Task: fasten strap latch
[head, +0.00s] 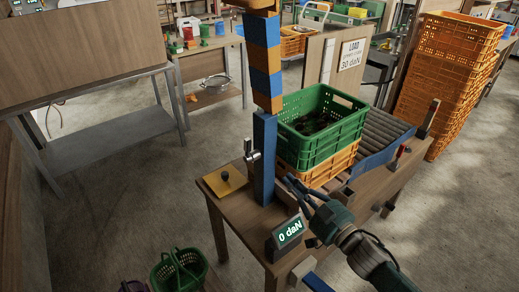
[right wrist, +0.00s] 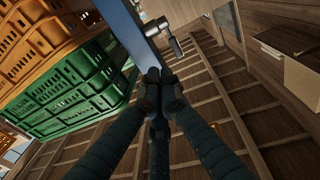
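A silver metal latch (head: 251,154) with a lever is fixed to the side of a blue post (head: 264,165). The latch also shows in the right wrist view (right wrist: 172,32), beside the blue post (right wrist: 132,32). I cannot make out a strap. My right gripper (head: 291,183) is to the right of the post and lower than the latch, apart from the latch. In the right wrist view its dark fingers meet at the tips (right wrist: 160,88) just below the post's end in the picture, with nothing visible between them. My left gripper is not in view.
A green crate (head: 333,145) with dark contents sits on an orange crate (head: 322,172) beside the post. Rollers (head: 376,124) lie behind. A display (head: 288,233) reading 0 daN stands at the table's (head: 232,208) front. A yellow plate (head: 212,185) lies left of the post.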

